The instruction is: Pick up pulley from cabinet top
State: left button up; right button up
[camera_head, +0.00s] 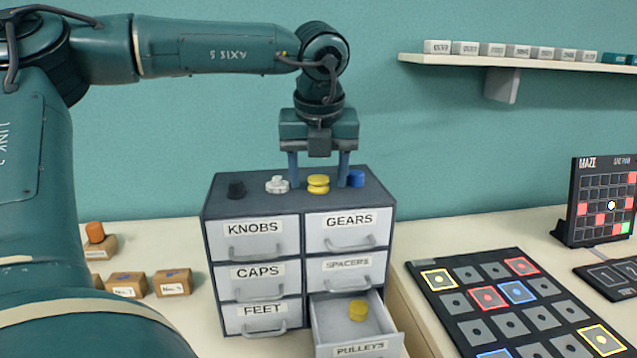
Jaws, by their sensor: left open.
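The yellow pulley (318,184), a grooved round piece, stands on the top of the drawer cabinet (240,207), between a white gear-like piece and a blue piece. My left gripper (318,178) points straight down over it. Its two fingers are apart, one on each side of the pulley, with a visible gap on both sides. The gripper is open and holds nothing. A similar yellow piece (358,310) lies in the open drawer labelled PULLEYS (322,322). My right gripper is not in view.
A black knob (236,189), the white gear-like piece (277,184) and the blue piece (356,178) share the cabinet top, close to the fingers. The other drawers are shut. A wall shelf (520,64) is at the upper right. A button panel (515,310) lies right of the cabinet.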

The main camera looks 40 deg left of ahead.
pick_arm(q)
jog(key=shift+c, duration=0.5)
jog(key=c, duration=1)
jog(key=shift+o, duration=0.2)
